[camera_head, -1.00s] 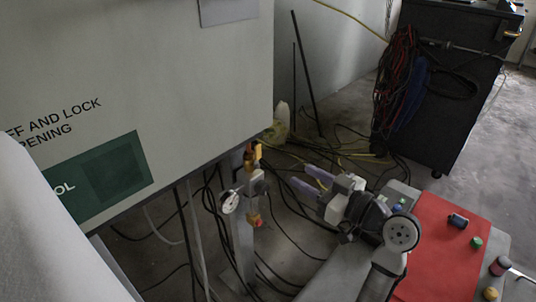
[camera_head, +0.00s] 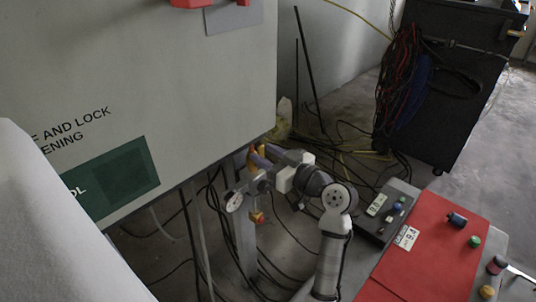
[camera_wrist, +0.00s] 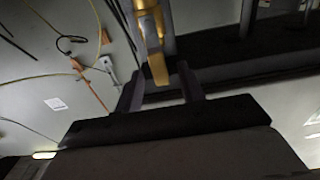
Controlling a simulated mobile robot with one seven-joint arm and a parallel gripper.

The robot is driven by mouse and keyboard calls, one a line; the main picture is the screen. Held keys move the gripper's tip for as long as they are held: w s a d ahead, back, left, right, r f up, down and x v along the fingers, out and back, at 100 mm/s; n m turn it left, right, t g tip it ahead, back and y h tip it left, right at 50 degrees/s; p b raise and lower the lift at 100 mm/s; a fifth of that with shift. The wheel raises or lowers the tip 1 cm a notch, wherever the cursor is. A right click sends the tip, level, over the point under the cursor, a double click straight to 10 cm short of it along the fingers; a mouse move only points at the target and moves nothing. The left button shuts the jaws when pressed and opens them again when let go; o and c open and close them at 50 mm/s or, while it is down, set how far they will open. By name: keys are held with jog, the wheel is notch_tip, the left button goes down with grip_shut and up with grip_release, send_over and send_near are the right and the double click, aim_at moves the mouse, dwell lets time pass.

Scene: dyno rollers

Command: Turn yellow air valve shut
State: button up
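The yellow air valve handle (camera_head: 254,163) sits on the pipework below the front edge of the large grey cabinet, above a round gauge (camera_head: 233,201). My gripper (camera_head: 261,153) is at the valve, and its fingers partly hide the handle in the head view. In the wrist view the yellow handle (camera_wrist: 158,66) extends into the gap between my two dark fingertips (camera_wrist: 160,84). Gaps show on both sides of it, so my gripper looks open around its end. Contact with either finger cannot be made out.
The grey cabinet (camera_head: 150,90) overhangs close beside the valve. Loose black cables (camera_head: 290,235) hang and lie below it. A red-topped bench (camera_head: 430,245) with a control box (camera_head: 385,215) stands at right. A dark cart (camera_head: 440,90) stands behind.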

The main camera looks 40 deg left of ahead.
grip_shut()
dwell(0.4)
jog(key=w+f+m+p, duration=0.5)
jog(key=m+p, duration=0.4)
jog(key=m, duration=0.9)
jog(key=shift+d+f, duration=0.15)
jog(key=shift+d, duration=0.1)
jog(key=shift+w, duration=0.1)
dwell(0.4)
grip_release()
